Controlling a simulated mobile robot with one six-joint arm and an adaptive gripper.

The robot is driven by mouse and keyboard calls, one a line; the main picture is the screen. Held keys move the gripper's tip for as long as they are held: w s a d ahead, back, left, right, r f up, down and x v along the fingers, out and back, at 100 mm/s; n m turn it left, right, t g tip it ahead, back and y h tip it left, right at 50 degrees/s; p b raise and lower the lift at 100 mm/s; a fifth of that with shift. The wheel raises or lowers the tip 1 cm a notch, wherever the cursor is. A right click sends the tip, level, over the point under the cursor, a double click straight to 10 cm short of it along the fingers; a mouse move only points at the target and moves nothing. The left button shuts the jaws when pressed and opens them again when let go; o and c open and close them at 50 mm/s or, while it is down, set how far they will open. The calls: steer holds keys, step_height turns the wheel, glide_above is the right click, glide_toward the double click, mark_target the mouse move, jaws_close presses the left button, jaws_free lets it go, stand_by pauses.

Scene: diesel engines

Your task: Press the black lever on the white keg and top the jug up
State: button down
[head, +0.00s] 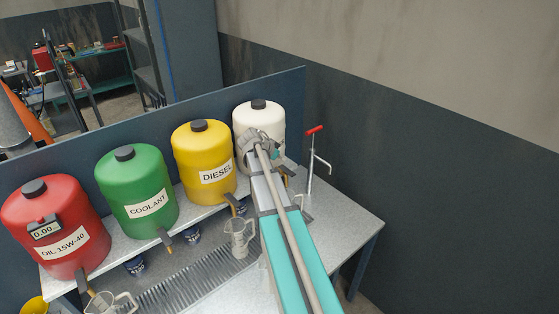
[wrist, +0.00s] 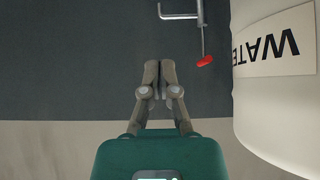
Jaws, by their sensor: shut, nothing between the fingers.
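The white keg (head: 270,116) stands at the right end of the row in the head view, partly behind my arm. In the wrist view the white keg (wrist: 275,110) fills the right side, its label upside down and reading "WATE". Its black lever cannot be made out clearly; my arm covers the front of the keg. My gripper (wrist: 159,68) is shut and empty, left of the keg and apart from it in the wrist view.
Red (head: 65,245), green (head: 135,190) and yellow (head: 192,150) kegs stand on a shelf, with taps at their fronts. A red-handled stand (head: 311,160) rises right of the white keg; its red handle (wrist: 205,61) shows in the wrist view. The bench's right end (head: 355,225) is clear.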

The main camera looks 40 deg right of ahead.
steer(key=b, duration=0.5)
glide_above(290, 175)
step_height(290, 175, down, 5)
steer(key=shift+a+r, duration=0.1)
steer(key=shift+f, duration=0.35)
steer(key=shift+f+b, duration=1.65)
